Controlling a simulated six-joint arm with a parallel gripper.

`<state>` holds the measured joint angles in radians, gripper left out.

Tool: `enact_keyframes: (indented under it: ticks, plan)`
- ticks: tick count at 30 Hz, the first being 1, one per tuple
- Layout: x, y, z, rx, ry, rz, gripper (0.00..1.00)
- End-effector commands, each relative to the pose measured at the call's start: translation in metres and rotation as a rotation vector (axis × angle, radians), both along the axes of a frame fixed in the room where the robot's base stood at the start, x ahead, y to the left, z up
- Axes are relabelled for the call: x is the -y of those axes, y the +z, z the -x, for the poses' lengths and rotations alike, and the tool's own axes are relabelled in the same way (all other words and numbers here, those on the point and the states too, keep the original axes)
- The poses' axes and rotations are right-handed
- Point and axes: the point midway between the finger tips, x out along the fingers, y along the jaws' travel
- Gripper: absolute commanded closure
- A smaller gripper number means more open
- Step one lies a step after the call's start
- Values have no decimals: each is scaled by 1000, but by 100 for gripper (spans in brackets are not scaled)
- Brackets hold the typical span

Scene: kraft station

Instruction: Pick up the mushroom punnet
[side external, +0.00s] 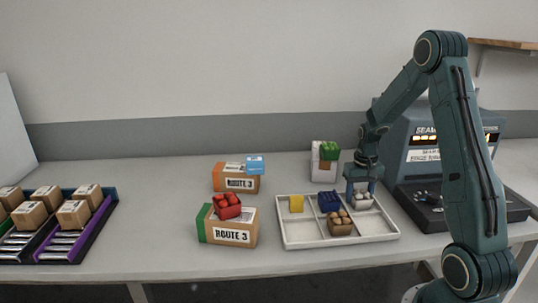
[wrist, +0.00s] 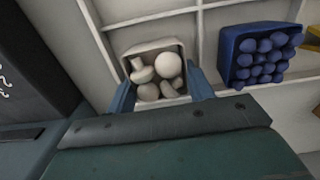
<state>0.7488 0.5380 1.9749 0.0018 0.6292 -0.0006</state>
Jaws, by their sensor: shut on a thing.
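The mushroom punnet (wrist: 157,75) is a white square tub of pale mushrooms, seen in the wrist view in a compartment of the white divided tray. It also shows in the side external view (side external: 364,203), at the tray's back right. My gripper (wrist: 160,92) has one blue finger on each side of the punnet and is shut on it. In the side external view my gripper (side external: 362,187) points down over the punnet. I cannot tell whether the punnet touches the tray floor.
The white tray (side external: 378,238) also holds a blue punnet (side external: 329,201), a brown punnet (side external: 340,224) and a yellow block (side external: 296,203). Boxes marked ROUTE 3 (side external: 231,235) stand to the left, one topped by a red punnet (side external: 227,206). A sealing machine (side external: 420,150) stands close on the right.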

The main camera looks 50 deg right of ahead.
Motion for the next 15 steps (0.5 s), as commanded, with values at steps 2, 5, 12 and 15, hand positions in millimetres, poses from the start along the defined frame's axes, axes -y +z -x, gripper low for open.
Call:
enact_keyframes:
  ticks: [2,5,12,15]
  plan:
    - [0,0,0,0,0,0,70]
    - [0,1,0,1,0,1,70]
    - [1,14,-1,3,0,3,70]
    - [1,25,-1,4,0,3,70]
